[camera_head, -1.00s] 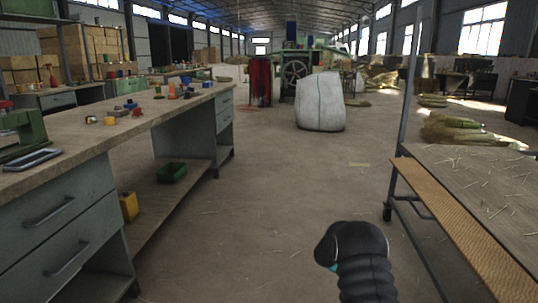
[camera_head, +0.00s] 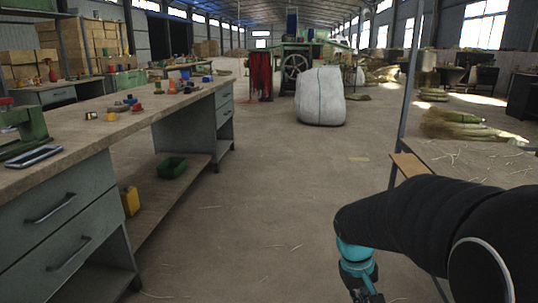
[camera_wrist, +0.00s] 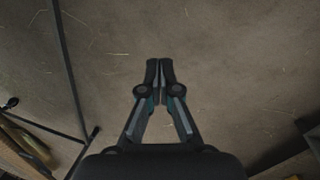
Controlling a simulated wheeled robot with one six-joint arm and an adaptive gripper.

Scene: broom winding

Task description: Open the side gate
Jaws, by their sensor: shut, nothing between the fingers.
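I cannot make out a side gate for certain in either view. A green machine (camera_head: 294,66) with a spoked wheel stands in the middle distance, with a red part (camera_head: 260,78) at its left. My gripper (camera_wrist: 160,64) is shut and empty over bare floor in the wrist view. In the head view my black arm fills the lower right, and only part of the wrist and gripper shows at the bottom edge.
A long workbench (camera_head: 95,133) with drawers stands at left. A white bulk sack (camera_head: 321,97) stands ahead. A table (camera_head: 465,160) at right is partly hidden by my arm; its dark metal legs (camera_wrist: 72,80) show in the wrist view.

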